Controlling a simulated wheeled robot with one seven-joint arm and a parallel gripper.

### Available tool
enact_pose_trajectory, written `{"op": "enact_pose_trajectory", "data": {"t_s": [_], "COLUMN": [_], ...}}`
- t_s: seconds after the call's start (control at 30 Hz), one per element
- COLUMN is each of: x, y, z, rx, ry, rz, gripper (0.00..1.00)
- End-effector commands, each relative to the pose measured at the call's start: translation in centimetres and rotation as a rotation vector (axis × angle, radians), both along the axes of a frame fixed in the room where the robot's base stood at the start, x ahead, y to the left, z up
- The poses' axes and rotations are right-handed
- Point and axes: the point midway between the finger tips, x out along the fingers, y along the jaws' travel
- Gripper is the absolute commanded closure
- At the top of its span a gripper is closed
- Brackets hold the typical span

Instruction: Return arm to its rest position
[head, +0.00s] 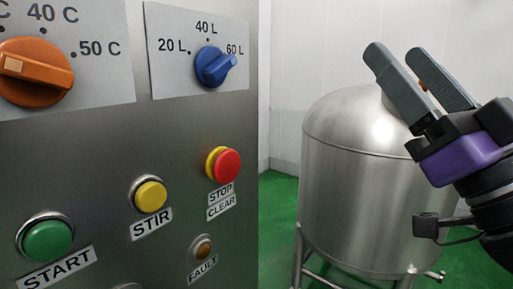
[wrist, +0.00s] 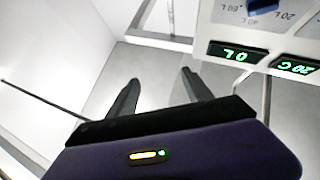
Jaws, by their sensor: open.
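My gripper (head: 402,65) is at the upper right of the head view, in front of the steel tank. Its two grey fingers point up and to the left, apart and empty. In the wrist view my gripper (wrist: 160,84) shows both dark fingers spread with nothing between them. It touches nothing that I can see, and it is clear of the control panel (head: 120,125).
The panel on the left has an orange knob (head: 36,72), a blue knob (head: 214,68) pointing near 60 L, and green START (head: 48,241), yellow STIR (head: 151,196) and red STOP (head: 226,167) buttons. The tank (head: 350,185) stands on a green floor. In the wrist view a display (wrist: 236,52) reads 0 L.

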Motion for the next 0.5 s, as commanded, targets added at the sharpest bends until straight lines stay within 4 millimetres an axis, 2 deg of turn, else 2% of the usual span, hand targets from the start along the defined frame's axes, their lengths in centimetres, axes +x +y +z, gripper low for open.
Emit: {"op": "enact_pose_trajectory", "data": {"t_s": [0.03, 0.27, 0.5], "x": [0.4, 0.4, -1.6], "y": [-0.9, -4.3, -6.1], "z": [-2.0, -10.2, -19.1], "rx": [0.037, 0.156, 0.201], "ry": [0.020, 0.081, 0.169], "rz": [-0.024, -0.151, -0.276], "gripper": [0.41, 0.41, 0.41]}}
